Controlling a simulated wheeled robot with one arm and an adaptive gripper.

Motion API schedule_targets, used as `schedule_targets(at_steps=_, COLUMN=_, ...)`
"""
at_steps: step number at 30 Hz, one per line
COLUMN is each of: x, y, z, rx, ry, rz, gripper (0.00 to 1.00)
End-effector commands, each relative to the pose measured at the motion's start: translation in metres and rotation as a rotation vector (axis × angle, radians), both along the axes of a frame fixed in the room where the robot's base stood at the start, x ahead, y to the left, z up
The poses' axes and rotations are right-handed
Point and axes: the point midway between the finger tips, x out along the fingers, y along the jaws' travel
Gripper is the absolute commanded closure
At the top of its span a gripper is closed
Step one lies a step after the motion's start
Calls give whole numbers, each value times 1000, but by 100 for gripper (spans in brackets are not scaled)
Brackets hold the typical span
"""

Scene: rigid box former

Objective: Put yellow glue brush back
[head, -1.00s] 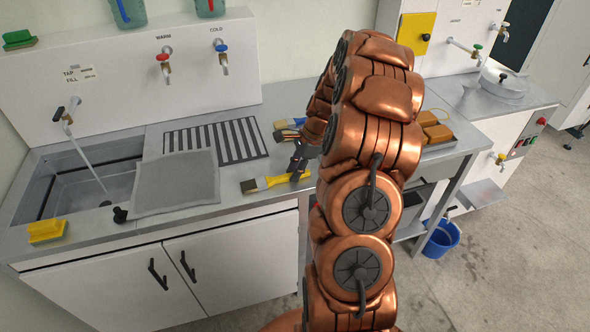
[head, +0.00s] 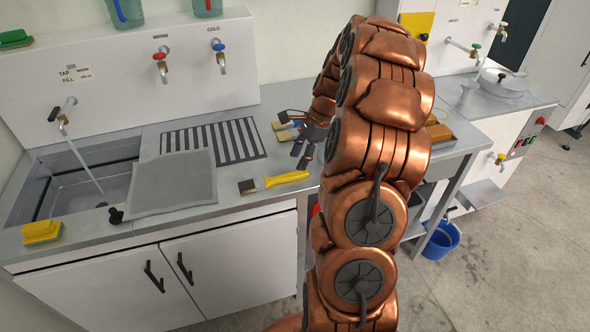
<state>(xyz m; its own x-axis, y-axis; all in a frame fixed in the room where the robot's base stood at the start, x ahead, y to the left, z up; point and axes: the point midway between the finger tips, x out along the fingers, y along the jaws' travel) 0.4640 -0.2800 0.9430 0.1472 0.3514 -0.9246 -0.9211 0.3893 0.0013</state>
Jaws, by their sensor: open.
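The yellow glue brush (head: 285,178) lies flat on the metal counter, right of the grey mat. Its dark bristles point left and its yellow handle points right. My gripper (head: 301,158) is above and behind the handle's right end, open and apart from the brush. Where the yellow brush is kept cannot be told from this view.
A grey mat (head: 174,182) and a striped drain grille (head: 214,141) lie left of the brush. An orange block (head: 438,133) sits right of my arm.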

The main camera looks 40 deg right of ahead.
Motion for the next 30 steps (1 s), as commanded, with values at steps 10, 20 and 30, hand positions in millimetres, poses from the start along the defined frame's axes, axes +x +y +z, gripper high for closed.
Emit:
schedule_targets(at_steps=10, x=-7, y=-20, z=49, rx=-4, ry=-4, rz=-2, gripper=51)
schedule_targets(at_steps=20, x=-10, y=-23, z=62, rx=0, ry=0, rz=0, gripper=51)
schedule_targets(at_steps=30, x=-15, y=52, z=80, rx=-49, ry=-32, rz=282, gripper=51)
